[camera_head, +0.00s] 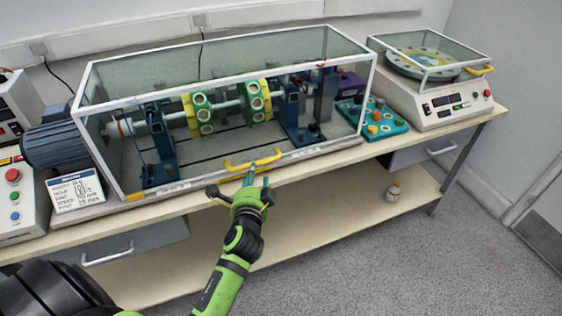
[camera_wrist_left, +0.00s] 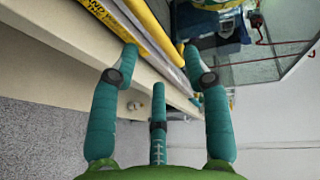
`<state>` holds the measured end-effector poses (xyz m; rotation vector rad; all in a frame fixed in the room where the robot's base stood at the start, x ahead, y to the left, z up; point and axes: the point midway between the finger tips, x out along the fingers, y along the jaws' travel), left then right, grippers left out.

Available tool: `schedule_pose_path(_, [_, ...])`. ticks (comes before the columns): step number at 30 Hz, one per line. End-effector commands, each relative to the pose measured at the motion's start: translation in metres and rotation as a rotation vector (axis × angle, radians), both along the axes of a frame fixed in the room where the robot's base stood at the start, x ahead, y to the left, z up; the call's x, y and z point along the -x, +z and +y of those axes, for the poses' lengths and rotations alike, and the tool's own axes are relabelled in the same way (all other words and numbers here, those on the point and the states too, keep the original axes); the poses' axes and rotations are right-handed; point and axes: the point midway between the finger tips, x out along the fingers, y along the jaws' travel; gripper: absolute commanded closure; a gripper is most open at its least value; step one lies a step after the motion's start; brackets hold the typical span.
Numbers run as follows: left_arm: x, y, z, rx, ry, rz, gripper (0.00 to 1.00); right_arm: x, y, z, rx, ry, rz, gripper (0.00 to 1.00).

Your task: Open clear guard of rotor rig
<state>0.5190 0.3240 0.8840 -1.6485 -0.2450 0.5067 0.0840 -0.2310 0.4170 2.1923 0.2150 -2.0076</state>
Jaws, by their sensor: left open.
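The clear guard (camera_head: 120,68) of the rotor rig is a long transparent box with a white frame. It sits down over the shaft and its green-yellow discs (camera_head: 200,114). Its yellow handle (camera_head: 238,167) is low on the front side. My left gripper (camera_head: 247,186), with teal fingers, is at the handle in the head view. In the left wrist view the fingers (camera_wrist_left: 160,62) are spread, and the yellow handle (camera_wrist_left: 150,28) runs between and just beyond the two upper fingertips. I cannot tell whether any finger touches it. My right gripper is not in view.
A blue motor (camera_head: 57,145) and a control box (camera_head: 18,200) stand left of the guard. A teal tray of parts (camera_head: 388,128) and a balance machine (camera_head: 425,90) with its own clear cover stand right.

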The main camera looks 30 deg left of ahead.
Motion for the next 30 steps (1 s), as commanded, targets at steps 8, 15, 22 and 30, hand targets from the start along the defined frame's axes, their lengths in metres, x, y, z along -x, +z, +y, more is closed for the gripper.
schedule_pose_path(8, [-0.035,-0.006,0.017,-0.001,-0.001,-0.002,0.53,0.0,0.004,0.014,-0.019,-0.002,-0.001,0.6])
schedule_pose_path(15, [-0.057,-0.012,0.028,0.002,-0.002,-0.001,0.53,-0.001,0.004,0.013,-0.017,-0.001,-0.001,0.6])
schedule_pose_path(22, [-0.06,-0.013,0.03,0.003,-0.001,-0.001,0.53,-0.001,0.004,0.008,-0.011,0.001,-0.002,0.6])
schedule_pose_path(30, [-0.059,-0.013,0.03,0.003,-0.001,-0.001,1.0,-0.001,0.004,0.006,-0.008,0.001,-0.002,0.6])
